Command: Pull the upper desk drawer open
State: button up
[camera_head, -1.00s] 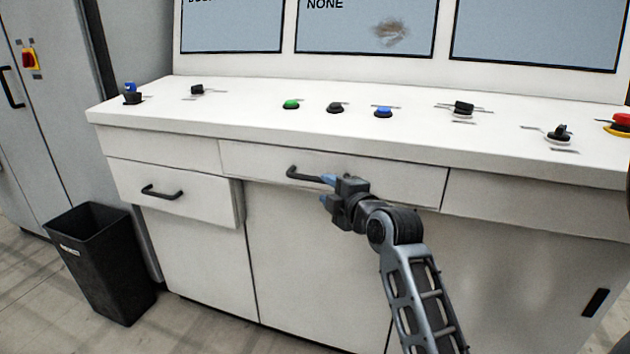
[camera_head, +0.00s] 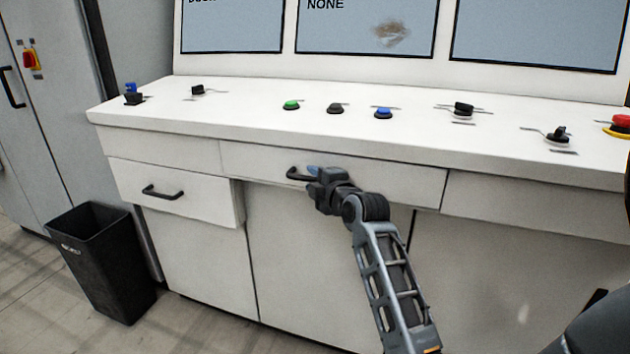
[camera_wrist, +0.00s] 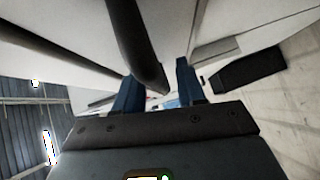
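The upper desk drawer (camera_head: 405,183) is a wide white front below the desktop, flush with the panels beside it. Its black bar handle (camera_head: 291,174) is partly hidden by my gripper (camera_head: 314,172) in the head view. In the wrist view, the dark handle (camera_wrist: 132,40) runs down between the two blue fingers of my gripper (camera_wrist: 157,78). The fingers are apart, with a visible gap on the right side of the handle. I cannot tell whether the left finger touches it.
A lower drawer (camera_head: 175,192) at the left stands a little out from the desk. A black bin (camera_head: 105,265) stands on the floor at the left. The desktop (camera_head: 240,110) above carries several buttons and switches.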

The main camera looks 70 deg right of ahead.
grip_shut()
jog(key=shift+a, duration=0.1)
dwell(0.4)
